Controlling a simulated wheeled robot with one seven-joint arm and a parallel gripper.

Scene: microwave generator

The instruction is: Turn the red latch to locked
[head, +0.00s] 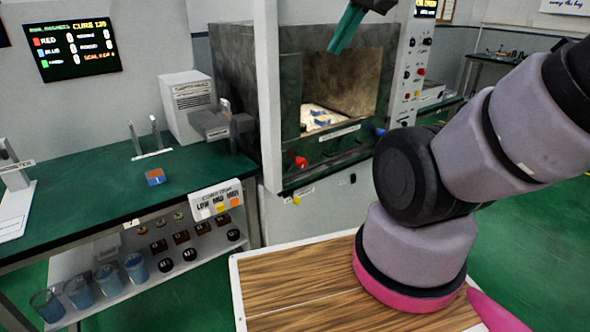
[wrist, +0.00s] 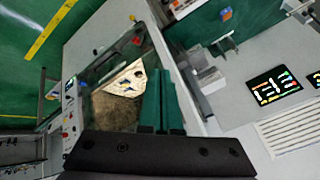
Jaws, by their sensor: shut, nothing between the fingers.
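The red latch (head: 300,162) is a small red knob on the front sill of the open chamber (head: 345,88), at its lower left corner in the head view. In the wrist view the red latch (wrist: 137,40) shows near the top of the chamber's front edge. My gripper (head: 337,48) has green fingers, closed together and empty, in front of the upper part of the chamber opening. It is above and apart from the red latch. In the wrist view the gripper (wrist: 167,85) shows its fingers side by side. The latch's exact angle is too small to tell.
A blue knob (head: 380,132) sits at the sill's right end. A control panel (head: 408,70) stands right of the chamber. A green bench (head: 100,195) at left holds a grey box (head: 187,105) and a small blue and orange block (head: 155,177). A light object lies inside the chamber.

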